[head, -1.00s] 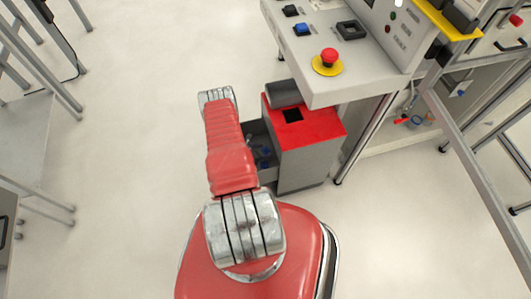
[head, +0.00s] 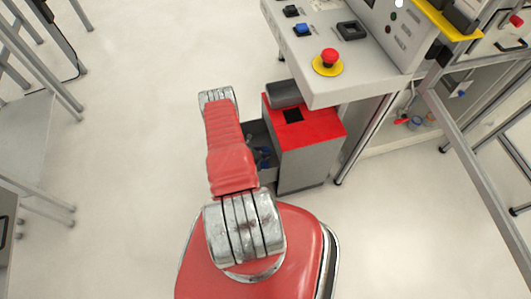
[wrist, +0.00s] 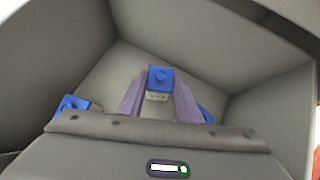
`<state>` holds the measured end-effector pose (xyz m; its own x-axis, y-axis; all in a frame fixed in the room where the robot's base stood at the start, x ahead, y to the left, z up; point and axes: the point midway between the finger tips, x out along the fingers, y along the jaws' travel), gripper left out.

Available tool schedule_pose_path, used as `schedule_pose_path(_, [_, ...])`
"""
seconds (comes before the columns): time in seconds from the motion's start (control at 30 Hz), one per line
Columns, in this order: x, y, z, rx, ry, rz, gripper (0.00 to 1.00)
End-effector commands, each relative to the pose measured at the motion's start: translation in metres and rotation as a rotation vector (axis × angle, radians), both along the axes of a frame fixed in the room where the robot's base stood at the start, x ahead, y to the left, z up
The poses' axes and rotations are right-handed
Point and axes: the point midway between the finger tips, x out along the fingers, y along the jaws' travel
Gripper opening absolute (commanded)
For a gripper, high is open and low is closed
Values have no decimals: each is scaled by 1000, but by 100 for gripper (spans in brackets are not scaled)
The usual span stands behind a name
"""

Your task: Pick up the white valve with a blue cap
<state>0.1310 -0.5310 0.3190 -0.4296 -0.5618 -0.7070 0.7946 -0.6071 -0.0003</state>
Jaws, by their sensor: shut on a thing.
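The white valve with a blue cap (wrist: 158,83) is in the middle of the wrist view, cap toward the camera, with a small pale part showing below the cap. My gripper (wrist: 158,92) has its two purple fingers on either side of it, shut on it. They are inside a grey open drawer (wrist: 60,75). The fingertips' contact is partly hidden by the valve. In the head view my arm covers part of the drawer (head: 266,175), and my gripper cannot be made out clearly.
Other blue parts lie in the drawer at the left (wrist: 72,104) and right (wrist: 206,115). The drawer walls stand close around my gripper. A grey cabinet with a red top (head: 305,133) stands beside my arm, under a control bench (head: 375,75).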

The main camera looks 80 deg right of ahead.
Motion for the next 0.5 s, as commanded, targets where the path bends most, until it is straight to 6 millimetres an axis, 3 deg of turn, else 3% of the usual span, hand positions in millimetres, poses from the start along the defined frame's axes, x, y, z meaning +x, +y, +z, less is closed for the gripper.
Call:
schedule_pose_path(0.43, [0, 0, 14, 0, 0, 0, 7])
schedule_pose_path(0.5, [8, 9, 12, 2, 1, 4, 7])
